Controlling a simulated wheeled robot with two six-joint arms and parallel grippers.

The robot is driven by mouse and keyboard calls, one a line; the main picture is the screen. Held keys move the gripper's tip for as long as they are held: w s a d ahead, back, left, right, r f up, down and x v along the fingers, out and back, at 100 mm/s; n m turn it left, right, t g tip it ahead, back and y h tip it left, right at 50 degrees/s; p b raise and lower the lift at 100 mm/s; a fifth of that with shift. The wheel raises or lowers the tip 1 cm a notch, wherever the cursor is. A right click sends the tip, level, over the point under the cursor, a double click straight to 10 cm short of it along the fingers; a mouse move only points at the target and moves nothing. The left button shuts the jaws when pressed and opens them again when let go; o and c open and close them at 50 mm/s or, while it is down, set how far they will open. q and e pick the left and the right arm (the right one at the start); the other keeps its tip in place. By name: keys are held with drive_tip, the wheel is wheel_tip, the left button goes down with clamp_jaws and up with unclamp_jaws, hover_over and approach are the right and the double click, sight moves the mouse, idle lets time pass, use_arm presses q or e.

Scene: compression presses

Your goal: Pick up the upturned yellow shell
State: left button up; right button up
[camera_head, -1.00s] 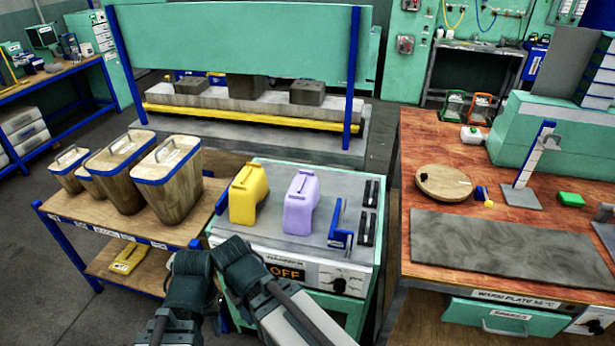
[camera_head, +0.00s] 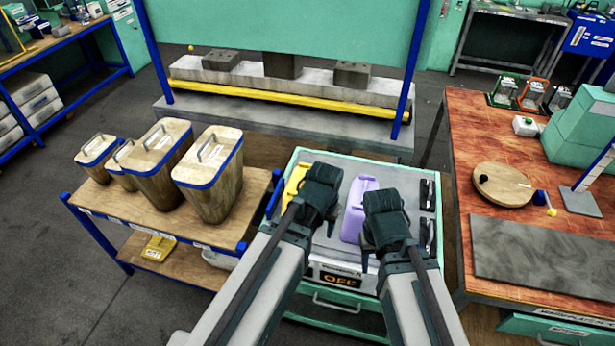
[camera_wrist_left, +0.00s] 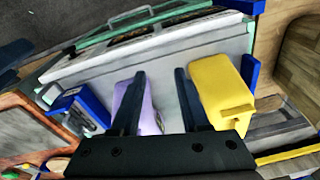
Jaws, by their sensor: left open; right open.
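The yellow shell (camera_head: 294,184) stands on the grey top of the cabinet with the OFF display, partly hidden behind my left gripper (camera_head: 321,190) in the head view. In the left wrist view the yellow shell (camera_wrist_left: 220,88) is just right of the open left fingers (camera_wrist_left: 156,88), with nothing held between them. The purple shell (camera_head: 354,212) stands right of the yellow one. In the left wrist view the purple shell (camera_wrist_left: 142,105) is partly behind the left finger. My right gripper (camera_head: 385,218) is open at the purple shell's right side; contact cannot be told.
A press with a yellow bar (camera_head: 280,98) stands behind the cabinet. A wooden cart (camera_head: 240,222) with several lidded bins is at the left. A wooden table (camera_head: 470,140) with a round board (camera_head: 503,184) and a grey plate (camera_head: 540,245) is at the right.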

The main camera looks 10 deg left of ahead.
use_arm(q)
drive_tip(key=w+a+r+n+t+p, duration=0.2)
drive_tip(key=w+a+r+t+p, duration=0.1)
drive_tip(key=w+a+r+p, duration=0.9)
use_arm(e)
wheel_tip(320, 180, up, 12)
drive_tip(key=b, duration=0.3)
use_arm(q)
drive_tip(key=b, duration=0.8)
hover_over(301, 178)
drive_tip(key=s, duration=0.3)
drive_tip(key=f, duration=0.6)
drive_tip(key=shift+w+d+f, duration=0.1)
drive_tip(key=shift+d+f, duration=0.25)
drive_tip(key=shift+d, duration=0.05)
drive_tip(key=shift+r, duration=0.1)
use_arm(e)
wheel_tip(301, 178, down, 8)
use_arm(q)
drive_tip(key=b+x, duration=0.4)
drive_tip(key=x, duration=0.1)
drive_tip(key=shift+w+a, duration=0.1)
drive_tip(key=shift+a, duration=0.15)
use_arm(e)
wheel_tip(301, 178, down, 5)
drive_tip(key=shift+r, duration=0.15)
